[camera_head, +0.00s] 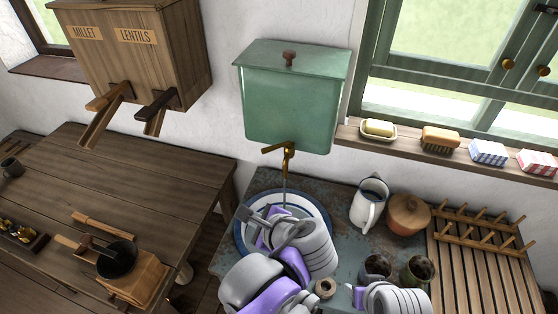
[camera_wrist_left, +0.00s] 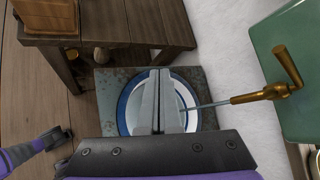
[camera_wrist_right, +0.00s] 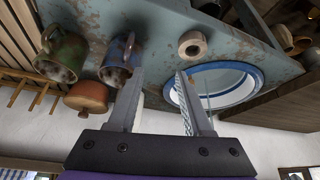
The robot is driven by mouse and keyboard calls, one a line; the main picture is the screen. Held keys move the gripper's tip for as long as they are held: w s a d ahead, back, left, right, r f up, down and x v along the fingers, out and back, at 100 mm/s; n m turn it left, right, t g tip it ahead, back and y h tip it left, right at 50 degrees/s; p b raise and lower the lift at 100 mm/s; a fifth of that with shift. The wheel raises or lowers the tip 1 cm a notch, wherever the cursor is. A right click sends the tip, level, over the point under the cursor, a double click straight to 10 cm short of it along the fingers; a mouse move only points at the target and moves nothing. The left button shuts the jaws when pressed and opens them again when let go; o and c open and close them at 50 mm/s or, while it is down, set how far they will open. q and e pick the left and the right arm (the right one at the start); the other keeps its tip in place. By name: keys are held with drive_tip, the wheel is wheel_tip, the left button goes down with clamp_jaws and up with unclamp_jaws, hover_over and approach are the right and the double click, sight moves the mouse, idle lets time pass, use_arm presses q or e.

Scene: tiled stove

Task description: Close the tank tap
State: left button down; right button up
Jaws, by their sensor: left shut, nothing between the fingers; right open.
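The green tank (camera_head: 290,105) hangs on the white wall. Its brass tap (camera_head: 287,158) is at the bottom front, with the lever (camera_head: 272,148) pointing left. In the left wrist view, the tap (camera_wrist_left: 262,95) is at the right and a thin stream of water (camera_wrist_left: 205,104) runs from its spout. The stream falls to the blue-rimmed white basin (camera_head: 322,205). My left gripper (camera_head: 257,217) is shut and empty above the basin, below and apart from the tap. My right gripper (camera_wrist_right: 160,75) is open and empty near the mugs and basin, away from the tap.
A white jug (camera_head: 368,205), brown lidded pot (camera_head: 408,214), two mugs and a small ring-shaped thing (camera_wrist_right: 192,43) stand on the worn blue-grey counter. A wooden peg rack (camera_head: 478,232) is at right. Left is a wooden table (camera_head: 130,180) below a grain box (camera_head: 140,55).

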sight(276, 148)
use_arm(q)
drive_tip(key=d+r+m+t+y, duration=0.2)
drive_tip(key=d+r+m+t, duration=0.3)
drive_tip(key=d+r+m, duration=0.55)
drive_tip(key=w+a+f+n+b, duration=0.1)
drive_tip(key=w+a, duration=0.3)
drive_tip(key=w, duration=0.7)
drive_tip(key=shift+a+f+h, duration=0.2)
drive_tip(key=shift+f+h, duration=0.1)
drive_tip(key=shift+f, duration=0.5)
drive_tip(key=shift+a, duration=0.1)
